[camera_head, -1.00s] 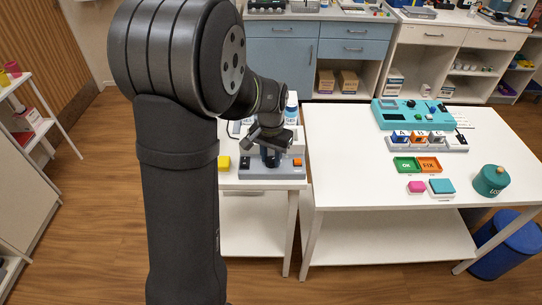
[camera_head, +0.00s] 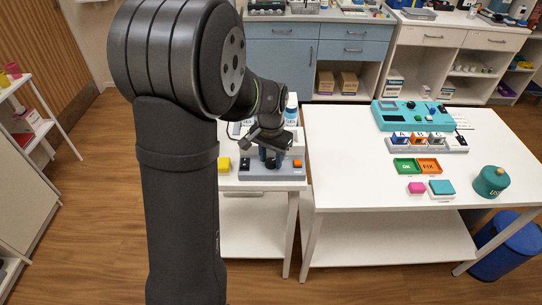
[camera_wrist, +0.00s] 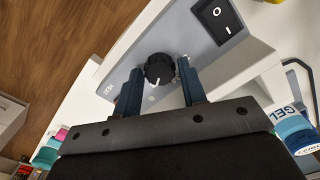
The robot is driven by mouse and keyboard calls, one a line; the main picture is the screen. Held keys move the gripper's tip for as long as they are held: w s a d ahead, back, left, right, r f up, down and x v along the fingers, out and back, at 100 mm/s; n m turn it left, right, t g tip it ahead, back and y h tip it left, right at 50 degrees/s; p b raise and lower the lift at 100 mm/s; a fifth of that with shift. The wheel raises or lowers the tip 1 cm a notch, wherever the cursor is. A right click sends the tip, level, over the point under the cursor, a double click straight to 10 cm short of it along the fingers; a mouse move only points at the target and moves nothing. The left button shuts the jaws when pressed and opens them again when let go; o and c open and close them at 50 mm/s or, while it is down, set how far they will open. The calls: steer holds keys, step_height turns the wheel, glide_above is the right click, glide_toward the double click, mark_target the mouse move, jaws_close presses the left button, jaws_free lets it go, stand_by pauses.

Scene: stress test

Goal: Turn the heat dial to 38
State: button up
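The heat dial (camera_wrist: 159,68) is a black ribbed knob on a grey panel (camera_wrist: 183,36) in the wrist view. A white mark on it points toward the bottom of the picture. No 38 is readable around it. My gripper (camera_wrist: 160,72) has its two dark blue fingers on either side of the dial, with narrow gaps seeming to show; contact is not clear. In the head view the grey panel (camera_head: 285,174) lies at the front of the small white table, and my gripper (camera_head: 268,148) is over it, partly hiding the dial.
A black rocker switch (camera_wrist: 217,19) sits on the same panel. An orange button (camera_head: 297,163) is at its right end, and a yellow block (camera_head: 224,164) lies left of it. A bottle marked GEL (camera_wrist: 294,130) stands close to my gripper. A larger white table (camera_head: 345,180) is at right.

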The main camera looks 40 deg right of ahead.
mark_target(271, 161)
steer(key=shift+r, duration=0.15)
step_height(271, 161, up, 17)
stand_by(0.4)
stand_by(0.4)
step_height(271, 161, down, 17)
steer(key=shift+f, duration=0.2)
stand_by(0.5)
